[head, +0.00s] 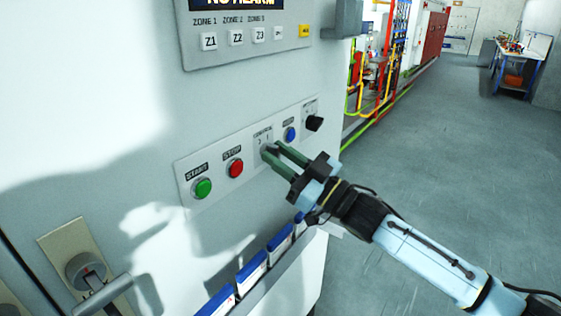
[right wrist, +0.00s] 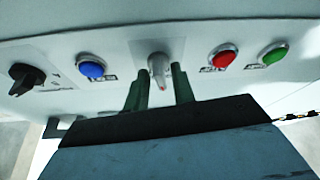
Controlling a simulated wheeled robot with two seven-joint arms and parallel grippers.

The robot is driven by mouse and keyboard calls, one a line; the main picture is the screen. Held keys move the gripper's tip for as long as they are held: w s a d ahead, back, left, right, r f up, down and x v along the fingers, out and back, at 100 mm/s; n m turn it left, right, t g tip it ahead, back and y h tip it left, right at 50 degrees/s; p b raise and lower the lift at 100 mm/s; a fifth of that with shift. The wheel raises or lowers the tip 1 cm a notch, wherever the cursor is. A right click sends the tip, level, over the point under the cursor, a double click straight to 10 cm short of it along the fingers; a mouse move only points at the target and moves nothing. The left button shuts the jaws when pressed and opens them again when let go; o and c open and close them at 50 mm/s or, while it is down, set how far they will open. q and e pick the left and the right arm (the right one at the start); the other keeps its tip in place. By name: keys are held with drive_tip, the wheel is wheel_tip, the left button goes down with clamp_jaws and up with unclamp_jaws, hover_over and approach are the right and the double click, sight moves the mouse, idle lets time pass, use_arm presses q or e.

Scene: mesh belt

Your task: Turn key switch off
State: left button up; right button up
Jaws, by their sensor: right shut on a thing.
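The key switch (right wrist: 158,72) is a grey knob with a red mark on a light plate, in the middle of the button row on the white cabinet's panel. My right gripper (right wrist: 157,85) has its two green fingers on either side of the knob and is shut on it. In the head view the right gripper (head: 271,150) reaches the panel between the red and blue buttons, and its fingers largely hide the knob. My left gripper is not in view.
On the panel are a green START button (head: 203,188), a red STOP button (head: 235,168), a blue button (head: 291,134) and a black rotary knob (head: 314,123). A rack of blue-and-white binders (head: 251,271) sits below. Open grey floor (head: 450,160) lies to the right.

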drive_tip(key=shift+n+g+y, duration=0.2)
drive_tip(key=shift+n+g, duration=0.5)
drive_tip(key=shift+n, duration=0.65)
drive_tip(key=shift+n+g+y, duration=0.2)
drive_tip(key=shift+n+g, duration=0.5)
drive_tip(key=shift+n, duration=0.65)
drive_tip(key=o, duration=0.6)
drive_tip(key=shift+o, duration=0.2)
drive_tip(key=shift+d, duration=0.15)
drive_tip(key=b+v, duration=0.1)
drive_tip(key=v, duration=1.2)
drive_tip(key=shift+b, duration=0.4)
